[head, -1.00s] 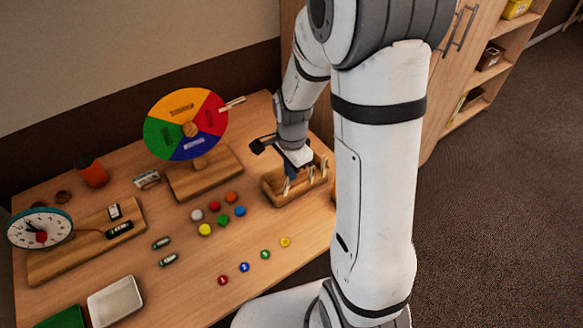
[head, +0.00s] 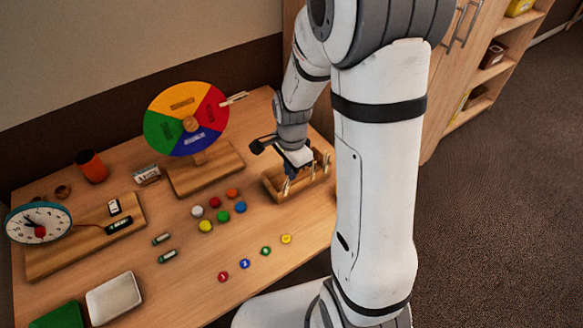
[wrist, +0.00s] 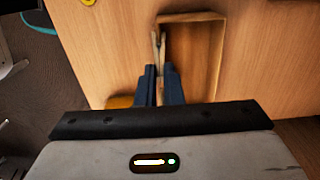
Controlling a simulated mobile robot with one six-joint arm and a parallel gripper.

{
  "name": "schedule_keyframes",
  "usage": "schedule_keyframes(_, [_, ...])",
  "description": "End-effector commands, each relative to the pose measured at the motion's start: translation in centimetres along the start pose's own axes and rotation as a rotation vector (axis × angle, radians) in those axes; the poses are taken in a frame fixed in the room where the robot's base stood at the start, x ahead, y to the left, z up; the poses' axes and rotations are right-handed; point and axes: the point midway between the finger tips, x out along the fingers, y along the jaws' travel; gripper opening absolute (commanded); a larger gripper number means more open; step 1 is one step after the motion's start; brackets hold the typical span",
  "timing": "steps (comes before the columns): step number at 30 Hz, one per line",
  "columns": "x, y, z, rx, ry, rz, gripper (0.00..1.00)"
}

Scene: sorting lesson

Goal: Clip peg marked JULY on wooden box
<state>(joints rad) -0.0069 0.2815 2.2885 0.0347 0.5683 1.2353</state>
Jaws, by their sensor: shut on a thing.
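The wooden box (head: 275,194) stands at the right side of the table, with several pale pegs upright along its rim. My gripper (head: 288,180) is over the box's left part. In the wrist view, my gripper's blue fingers (wrist: 159,72) are shut on a pale wooden peg (wrist: 158,45) at the edge of the wooden box (wrist: 218,60). Any marking on this peg is too small to read, so I cannot tell whether it says JULY. Whether the peg still touches the rim is unclear.
A colour wheel (head: 186,119) on a wooden stand is left of the box, with another peg (head: 234,98) at its red sector. Several coloured counters (head: 206,226) lie in front. A clock (head: 38,223), a white tray (head: 114,299) and an orange cup (head: 91,167) are further left.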

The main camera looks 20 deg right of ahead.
Motion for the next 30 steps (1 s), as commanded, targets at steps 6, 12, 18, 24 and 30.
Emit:
schedule_keyframes(6, [0.0,0.0,0.0,0.000,0.000,0.000,0.15])
schedule_keyframes(12, [0.0,0.0,0.0,0.000,0.000,0.000,0.32])
schedule_keyframes(18, [0.0,0.0,0.0,0.000,0.000,0.000,0.33])
schedule_keyframes(24, [-1.6,-0.1,0.0,0.000,0.001,-0.004,0.33])
schedule_keyframes(30, [-5.1,-0.1,0.0,-0.001,0.001,-0.004,0.33])
